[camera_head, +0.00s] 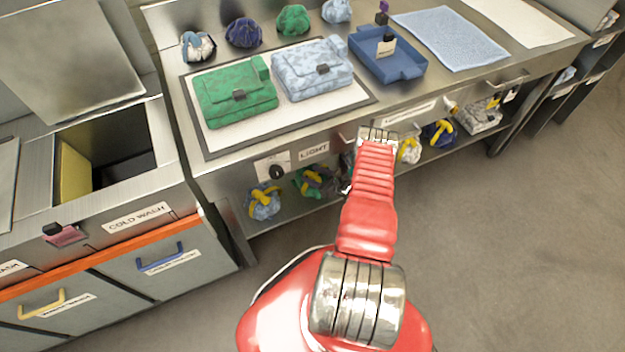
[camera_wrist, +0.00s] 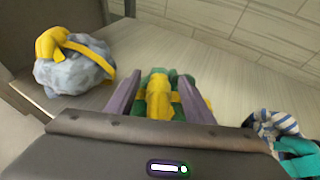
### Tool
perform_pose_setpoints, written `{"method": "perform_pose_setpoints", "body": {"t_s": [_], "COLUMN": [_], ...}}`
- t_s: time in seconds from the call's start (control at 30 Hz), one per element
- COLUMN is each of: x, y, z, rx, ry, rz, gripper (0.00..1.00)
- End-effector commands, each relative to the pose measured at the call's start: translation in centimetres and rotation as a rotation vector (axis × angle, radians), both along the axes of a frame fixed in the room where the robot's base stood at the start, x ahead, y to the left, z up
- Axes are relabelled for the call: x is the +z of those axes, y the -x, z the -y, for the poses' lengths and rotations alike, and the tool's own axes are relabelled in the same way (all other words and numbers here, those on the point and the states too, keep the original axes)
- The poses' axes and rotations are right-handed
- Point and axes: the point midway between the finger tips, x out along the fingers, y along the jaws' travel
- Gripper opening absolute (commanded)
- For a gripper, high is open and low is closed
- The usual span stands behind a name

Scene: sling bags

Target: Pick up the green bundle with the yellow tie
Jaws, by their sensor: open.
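The green bundle with the yellow tie (camera_head: 314,182) lies on the low shelf under the counter. In the wrist view the bundle (camera_wrist: 158,84) shows straight ahead, with yellow bands crossing over green cloth. My gripper (camera_wrist: 159,88) is open, with one purple-grey finger on each side of the bundle in the picture. I cannot tell how deep the bundle sits between the fingers or whether they touch it. My gripper's dark body hides the bundle's near lower part. In the head view I cannot make out the fingertips.
A blue-grey bundle with a yellow tie (camera_wrist: 72,66) lies close on the left. A striped bundle with teal (camera_wrist: 284,128) lies on the right. The metal counter (camera_head: 225,158) overhangs the shelf. Green and pale blue bags (camera_head: 237,92) lie on the counter's mat.

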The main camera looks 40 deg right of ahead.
Motion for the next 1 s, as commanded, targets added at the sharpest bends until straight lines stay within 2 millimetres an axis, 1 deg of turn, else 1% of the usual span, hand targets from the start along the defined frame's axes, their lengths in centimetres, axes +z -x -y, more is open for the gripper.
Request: {"method": "perform_pose_setpoints", "body": {"t_s": [0.37, 1.0], "x": [0.01, 0.00], "y": [0.05, 0.05], "z": [0.03, 0.02], "rx": [0.000, 0.000], "ry": [0.000, 0.000], "rz": [0.000, -0.001], "gripper": [0.48, 0.03]}}
